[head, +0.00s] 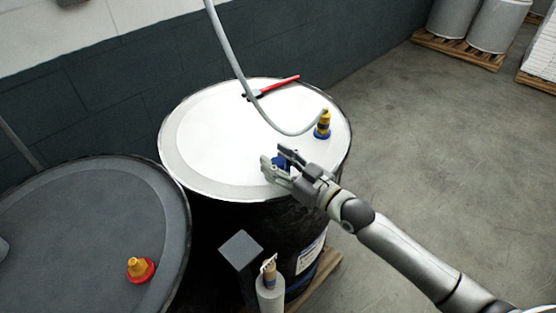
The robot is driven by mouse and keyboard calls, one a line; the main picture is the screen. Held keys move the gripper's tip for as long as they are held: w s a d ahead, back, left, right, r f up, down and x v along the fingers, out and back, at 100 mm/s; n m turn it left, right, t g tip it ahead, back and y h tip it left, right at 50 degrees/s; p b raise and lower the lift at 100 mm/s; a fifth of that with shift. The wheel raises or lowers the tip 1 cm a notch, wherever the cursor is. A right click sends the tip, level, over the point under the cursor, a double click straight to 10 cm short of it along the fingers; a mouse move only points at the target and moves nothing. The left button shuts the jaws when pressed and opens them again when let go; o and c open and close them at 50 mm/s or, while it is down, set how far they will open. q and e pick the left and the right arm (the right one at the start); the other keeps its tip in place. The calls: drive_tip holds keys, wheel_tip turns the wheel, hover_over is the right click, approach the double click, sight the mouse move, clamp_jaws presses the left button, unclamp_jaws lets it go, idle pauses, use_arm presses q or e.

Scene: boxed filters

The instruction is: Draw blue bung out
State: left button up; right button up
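The blue bung (279,162) is at the near edge of the white-topped drum (215,130), partly hidden by my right gripper. My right gripper (273,158) reaches in from the lower right, with one finger on each side of the bung. I cannot tell whether the fingers press on it, or whether the bung sits in the lid or is raised from it. My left gripper does not show.
A yellow fitting with a blue base (322,125) stands on the same lid. A red-handled tool (280,86) and a grey hose (235,65) are there too. A grey-lidded drum (75,225) bears a yellow-and-red fitting (140,269). Open floor lies right.

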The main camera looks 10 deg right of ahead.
sight(278, 161)
drive_tip(key=c, duration=0.6)
drive_tip(key=shift+r+p, duration=0.8)
drive_tip(key=shift+r, duration=0.1)
drive_tip(key=shift+r+p, duration=0.35)
drive_tip(key=shift+r+p, duration=1.05)
drive_tip(key=shift+r, duration=0.05)
wheel_tip(278, 161, up, 9)
drive_tip(key=p, duration=0.7)
drive_tip(key=shift+p, duration=0.3)
drive_tip(key=shift+f, duration=0.1)
